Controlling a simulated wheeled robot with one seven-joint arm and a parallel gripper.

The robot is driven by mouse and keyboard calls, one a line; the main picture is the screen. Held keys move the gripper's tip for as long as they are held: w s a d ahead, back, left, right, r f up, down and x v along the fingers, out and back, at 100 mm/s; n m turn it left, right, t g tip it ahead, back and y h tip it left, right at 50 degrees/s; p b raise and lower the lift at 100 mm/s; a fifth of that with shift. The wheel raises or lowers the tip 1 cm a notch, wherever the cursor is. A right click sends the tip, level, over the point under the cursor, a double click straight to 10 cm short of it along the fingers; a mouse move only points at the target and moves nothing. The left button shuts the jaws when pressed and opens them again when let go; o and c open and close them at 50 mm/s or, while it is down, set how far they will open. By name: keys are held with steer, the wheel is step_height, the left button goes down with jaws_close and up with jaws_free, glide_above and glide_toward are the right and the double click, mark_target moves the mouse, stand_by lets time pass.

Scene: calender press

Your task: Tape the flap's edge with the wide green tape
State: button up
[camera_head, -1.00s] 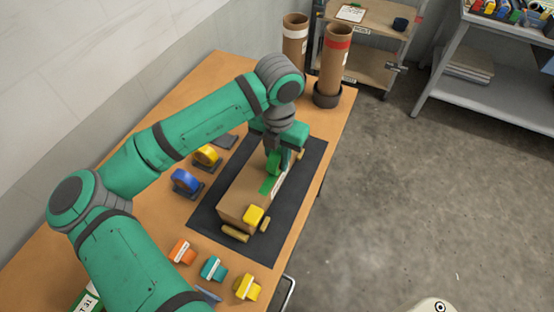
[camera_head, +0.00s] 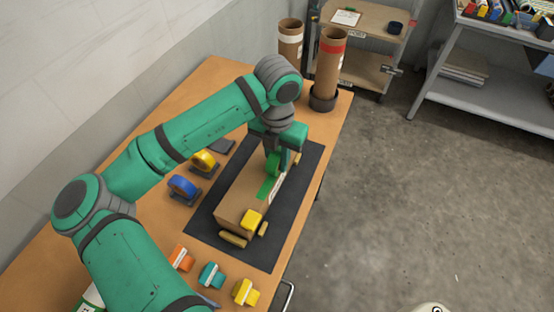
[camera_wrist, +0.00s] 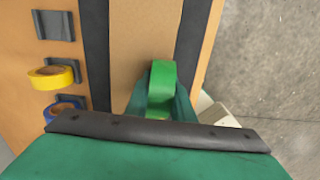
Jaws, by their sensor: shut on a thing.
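A closed-looking cardboard box (camera_head: 238,207) lies lengthwise on a dark mat (camera_head: 205,225) on the table. A short green tape strip (camera_head: 267,188) shows on its top, near my gripper. My gripper (camera_head: 274,158) is shut on the wide green tape roll (camera_head: 272,164), low over the box top. The roll stands on edge in the wrist view (camera_wrist: 161,84), above the brown cardboard. I cannot tell whether the roll touches the box. A pale line runs along the box top beside the strip; my gripper hides the far part of the flap's edge.
A blue tape roll (camera_head: 183,187) and a yellow tape roll (camera_head: 204,161) stand on holders left of the mat. Orange (camera_head: 181,257), teal (camera_head: 211,274) and yellow (camera_head: 245,291) pieces lie in front. Cardboard tubes (camera_head: 331,67) stand behind.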

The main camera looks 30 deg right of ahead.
steer(key=shift+d, duration=0.1)
steer(key=shift+w+d, duration=0.35)
steer(key=shift+d, duration=0.05)
steer(key=shift+d, duration=0.15)
stand_by(0.4)
steer(key=shift+w+d, duration=0.35)
steer(key=shift+w+d, duration=0.15)
steer(key=shift+w+d, duration=0.1)
steer(key=shift+w, duration=0.05)
steer(key=shift+d+f, duration=0.1)
steer(key=shift+d, duration=0.2)
steer(key=shift+a, duration=0.15)
